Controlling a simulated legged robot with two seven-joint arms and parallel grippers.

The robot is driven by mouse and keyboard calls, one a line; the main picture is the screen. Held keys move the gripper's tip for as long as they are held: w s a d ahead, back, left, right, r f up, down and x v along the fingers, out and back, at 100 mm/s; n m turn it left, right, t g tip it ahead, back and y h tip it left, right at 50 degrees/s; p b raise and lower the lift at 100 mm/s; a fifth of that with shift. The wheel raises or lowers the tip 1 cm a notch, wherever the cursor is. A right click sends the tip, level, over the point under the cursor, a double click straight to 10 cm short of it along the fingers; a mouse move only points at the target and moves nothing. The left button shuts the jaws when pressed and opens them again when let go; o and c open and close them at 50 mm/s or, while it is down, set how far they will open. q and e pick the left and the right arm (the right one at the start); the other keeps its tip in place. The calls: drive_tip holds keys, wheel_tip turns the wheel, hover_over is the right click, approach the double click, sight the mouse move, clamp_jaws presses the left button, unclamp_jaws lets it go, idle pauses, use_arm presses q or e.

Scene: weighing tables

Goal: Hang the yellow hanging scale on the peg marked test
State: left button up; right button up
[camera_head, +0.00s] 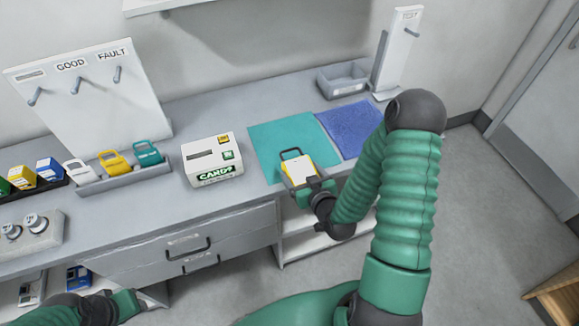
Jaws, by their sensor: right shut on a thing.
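My right gripper (311,188) is shut on a yellow hanging scale (300,168). The scale has a pale face, yellow edges and a dark loop at its top. The gripper covers its lower end, and it is over the near edge of the teal mat. The white upright board marked TEST (399,48) stands at the back right, with a small peg (410,33) under the lettering. My left arm is at the bottom left, and its gripper (152,297) is only partly seen, so its jaws are unclear.
A teal mat (262,134) and a blue mat (352,119) lie on the counter. A grey bin (343,79) stands beside the TEST board. A GOOD/FAULT peg board (110,95) stands behind a tray (130,180) of coloured items.

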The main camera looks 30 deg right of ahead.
drive_tip(key=p, duration=0.3)
hover_over(286, 156)
drive_tip(key=shift+w+d+f, duration=0.1)
drive_tip(key=shift+w+f, duration=0.05)
drive_tip(key=shift+f, duration=0.35)
drive_tip(key=f, duration=0.2)
drive_tip(key=shift+a+f, duration=0.2)
drive_tip(key=shift+f, duration=0.45)
drive_tip(key=shift+s+d+f, duration=0.15)
drive_tip(key=shift+s+f, duration=0.05)
drive_tip(key=o, duration=1.4)
drive_tip(key=shift+f, duration=0.1)
drive_tip(key=o, duration=0.4)
